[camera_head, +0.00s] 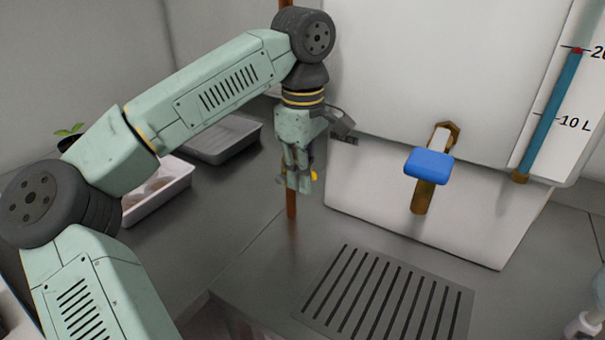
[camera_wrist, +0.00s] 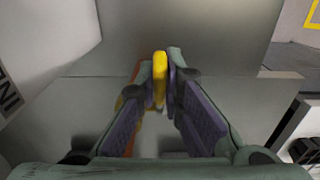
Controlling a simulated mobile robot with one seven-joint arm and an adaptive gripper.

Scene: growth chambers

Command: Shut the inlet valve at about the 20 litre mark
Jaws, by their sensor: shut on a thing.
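The inlet valve's yellow lever (camera_wrist: 159,82) stands between my fingertips in the wrist view, in front of an orange-brown pipe. My gripper (camera_wrist: 163,75) is shut on this lever.
A blue-handled tap (camera_head: 430,165) sticks out of the white tank (camera_head: 375,205), right of my gripper. A slotted drain grate (camera_head: 385,300) lies below it. A white tray (camera_head: 160,187) and a grey tray (camera_head: 222,140) sit on the bench at left.

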